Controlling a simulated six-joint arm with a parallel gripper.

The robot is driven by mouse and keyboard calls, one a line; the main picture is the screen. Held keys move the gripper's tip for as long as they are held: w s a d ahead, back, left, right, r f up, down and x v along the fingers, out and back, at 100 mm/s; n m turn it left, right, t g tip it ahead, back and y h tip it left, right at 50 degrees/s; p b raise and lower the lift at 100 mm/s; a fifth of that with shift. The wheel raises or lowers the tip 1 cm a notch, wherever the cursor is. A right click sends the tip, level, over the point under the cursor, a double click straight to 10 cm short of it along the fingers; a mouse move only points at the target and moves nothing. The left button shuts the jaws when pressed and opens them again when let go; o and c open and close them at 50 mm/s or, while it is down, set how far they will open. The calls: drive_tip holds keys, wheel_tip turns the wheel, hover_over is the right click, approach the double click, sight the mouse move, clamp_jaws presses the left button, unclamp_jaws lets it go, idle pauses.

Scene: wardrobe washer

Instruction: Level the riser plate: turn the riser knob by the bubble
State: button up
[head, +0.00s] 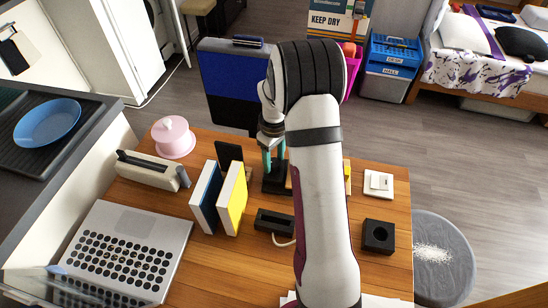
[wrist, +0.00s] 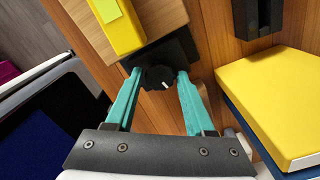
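The riser knob (wrist: 160,77) is a small round black knob with a white mark, on a black block (wrist: 182,48). My gripper (wrist: 159,74) is open, its teal fingers on either side of the knob with small gaps showing. A yellow level (wrist: 122,32) with a pale yellow-green window lies on the wooden riser plate (wrist: 163,14) beside the block; the bubble cannot be made out. In the head view my gripper (head: 273,158) points down at the black block (head: 278,184). My arm hides the knob and most of the plate there.
A yellow book (wrist: 275,95) stands close to the right of my gripper, beside a blue one (head: 207,190). A black stand (head: 229,153), a black box (head: 275,222) with a cable and a white switch (head: 378,184) are nearby. A laptop (head: 125,250) lies at the left.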

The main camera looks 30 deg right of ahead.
clamp_jaws()
drive_tip(key=shift+m, duration=0.3)
drive_tip(key=m, duration=0.4)
drive_tip(key=shift+m, duration=0.4)
drive_tip(key=m, duration=1)
drive_tip(key=shift+m, duration=3)
